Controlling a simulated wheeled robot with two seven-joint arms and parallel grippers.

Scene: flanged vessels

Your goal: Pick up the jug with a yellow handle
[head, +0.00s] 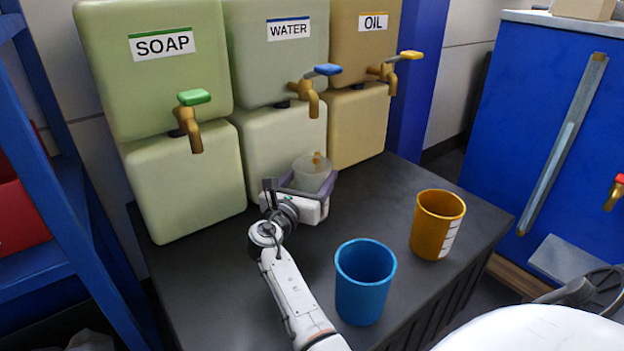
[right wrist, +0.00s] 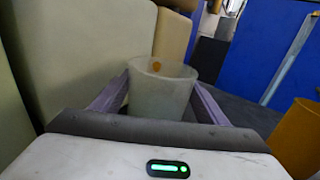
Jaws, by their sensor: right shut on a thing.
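The jug (head: 312,172) is a translucent whitish vessel with a small yellow part, seemingly its handle, on the side away from my gripper. It stands upright by the front of the water tank; I cannot tell whether its base touches the counter. My right gripper (head: 309,184) has its two purple-grey fingers on either side of the jug and is shut on it. In the right wrist view the jug (right wrist: 160,90) sits between the fingers, its lower part hidden by the gripper body. My left gripper is not in view.
A blue cup (head: 364,290) and an orange cup (head: 437,225) stand on the dark counter (head: 210,285), right of my right arm. Soap (head: 160,70), water (head: 277,50) and oil (head: 362,40) tanks with taps line the back. A blue shelf (head: 75,190) is at left.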

